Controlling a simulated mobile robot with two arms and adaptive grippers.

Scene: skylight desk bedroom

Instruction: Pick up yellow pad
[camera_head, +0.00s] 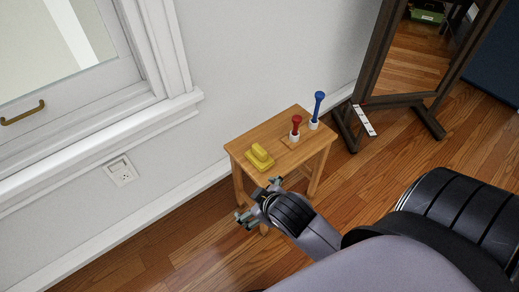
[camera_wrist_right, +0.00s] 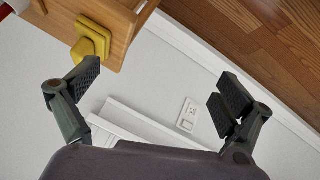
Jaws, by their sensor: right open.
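The yellow pad (camera_head: 259,157) lies near the left front part of the small wooden table's top (camera_head: 277,129). It has a flat base with a raised block on it. In the right wrist view the pad (camera_wrist_right: 92,40) shows at the upper left, beyond the left finger and on the table (camera_wrist_right: 136,12). My right gripper (camera_head: 256,200) is open and empty, in front of the table and lower in the picture than the pad. In the right wrist view its two fingers (camera_wrist_right: 158,88) stand wide apart with nothing between them. My left gripper is not in view.
A red-topped piece (camera_head: 296,125) and a blue-topped piece (camera_head: 318,105) stand on the table's right part. A dark-framed mirror (camera_head: 375,60) stands to the right. The wall and window sill (camera_head: 150,112) are at left. Wooden floor (camera_head: 190,245) is clear in front.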

